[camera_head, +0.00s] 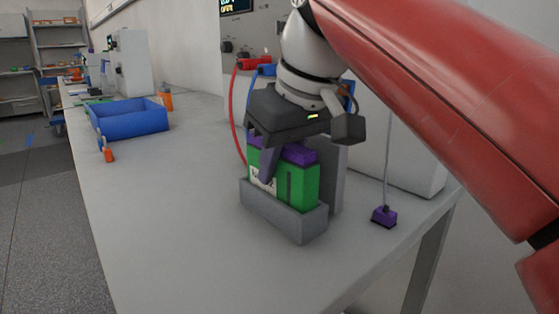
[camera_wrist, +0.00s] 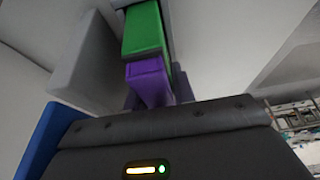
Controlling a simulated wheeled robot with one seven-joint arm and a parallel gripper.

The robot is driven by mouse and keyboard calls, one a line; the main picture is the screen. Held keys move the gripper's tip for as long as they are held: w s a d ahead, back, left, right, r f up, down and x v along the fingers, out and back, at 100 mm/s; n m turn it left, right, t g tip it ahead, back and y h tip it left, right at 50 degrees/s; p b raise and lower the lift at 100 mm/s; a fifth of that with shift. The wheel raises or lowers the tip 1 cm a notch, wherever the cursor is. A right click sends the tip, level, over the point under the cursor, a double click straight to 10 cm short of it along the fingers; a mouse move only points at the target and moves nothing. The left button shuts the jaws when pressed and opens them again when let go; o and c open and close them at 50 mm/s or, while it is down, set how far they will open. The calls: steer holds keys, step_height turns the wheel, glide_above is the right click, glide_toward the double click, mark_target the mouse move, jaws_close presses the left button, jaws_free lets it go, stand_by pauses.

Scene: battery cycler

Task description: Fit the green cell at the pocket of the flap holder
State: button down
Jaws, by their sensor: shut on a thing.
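The green cell (camera_head: 298,185) has a purple top and a pale label on its side. It stands upright in the pocket of the grey flap holder (camera_head: 280,216), whose walls hide its lower end. I cannot tell whether it rests on the pocket floor. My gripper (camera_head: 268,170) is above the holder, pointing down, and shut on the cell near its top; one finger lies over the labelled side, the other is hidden. The holder's grey flap (camera_head: 332,175) stands upright behind the cell. In the wrist view the green cell (camera_wrist: 144,30) shows beyond a purple part at the gripper.
A purple plug (camera_head: 383,216) on a thin cable lies on the bench right of the holder. A blue tray (camera_head: 130,119) and an orange-topped item (camera_head: 108,152) are at left. The cycler with red and blue leads stands behind. The bench front left is clear.

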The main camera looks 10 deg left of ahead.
steer(key=c, duration=1.1)
jaws_free()
